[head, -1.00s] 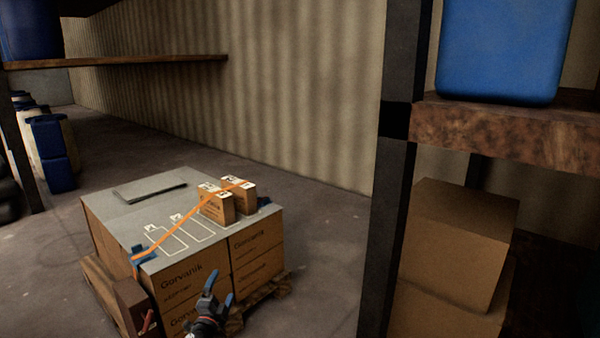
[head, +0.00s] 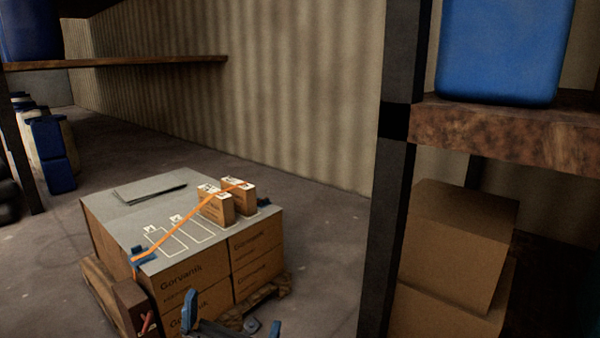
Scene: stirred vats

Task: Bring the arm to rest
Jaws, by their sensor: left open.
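My left gripper (head: 232,318) is at the bottom edge of the head view, in front of the near face of the box stack. Its two blue-tipped fingers are spread wide apart, with nothing seen between them. The rest of the arm is out of view below. My right gripper is not in view.
Boxes marked Gorvanik, under a grey top sheet (head: 110,222), stand on a pallet (head: 262,303). Two small cartons (head: 215,207) sit on top beneath an orange strap (head: 170,237). A dark rack post (head: 388,200) and stacked cartons (head: 455,245) stand right. Floor between is clear.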

